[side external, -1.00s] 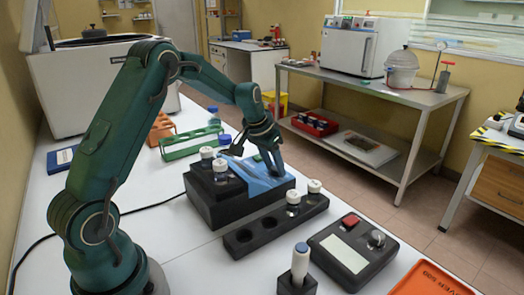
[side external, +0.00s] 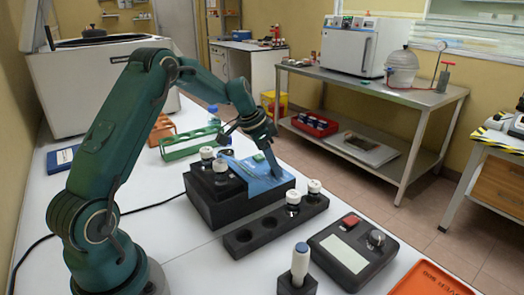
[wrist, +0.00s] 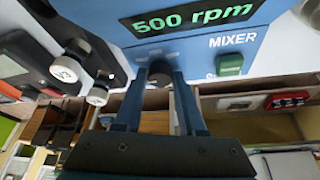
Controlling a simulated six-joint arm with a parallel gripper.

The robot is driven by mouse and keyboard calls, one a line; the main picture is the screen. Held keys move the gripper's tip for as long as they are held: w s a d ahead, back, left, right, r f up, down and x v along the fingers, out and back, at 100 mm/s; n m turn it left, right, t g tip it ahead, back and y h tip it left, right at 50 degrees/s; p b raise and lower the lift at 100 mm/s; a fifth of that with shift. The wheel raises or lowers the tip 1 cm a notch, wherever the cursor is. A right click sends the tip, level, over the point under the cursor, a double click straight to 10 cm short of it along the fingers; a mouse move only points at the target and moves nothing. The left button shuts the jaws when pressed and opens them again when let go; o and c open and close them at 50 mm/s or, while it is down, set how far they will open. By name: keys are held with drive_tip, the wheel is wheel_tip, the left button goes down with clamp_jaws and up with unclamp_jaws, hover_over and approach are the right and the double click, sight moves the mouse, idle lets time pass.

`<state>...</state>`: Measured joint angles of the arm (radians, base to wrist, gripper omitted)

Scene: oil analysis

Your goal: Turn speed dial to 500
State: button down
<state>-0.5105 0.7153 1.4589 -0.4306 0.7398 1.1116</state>
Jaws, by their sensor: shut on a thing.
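The blue-faced mixer (side external: 252,184) stands on the white bench with its sloped panel under my gripper (side external: 274,168). In the wrist view the panel's display (wrist: 195,16) reads "500 rpm" in green. The dark speed dial (wrist: 158,79) sits below the display, mostly hidden between the fingers. My gripper (wrist: 159,72) is shut on the dial, one finger on each side. A green switch (wrist: 230,64) is on the panel to the right of the dial, under the word "MIXER". The dial is hidden in the side view.
White-capped vials stand on the mixer's black body, including V3 (wrist: 66,70). A black vial rack (side external: 262,228) lies in front. A black box with a red button (side external: 350,221) and knob is to the right. A green rack (side external: 188,142) stands behind.

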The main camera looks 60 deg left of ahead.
sight(266, 177)
drive_tip(key=c, duration=0.5)
unclamp_jaws()
drive_tip(key=shift+v, duration=2.6)
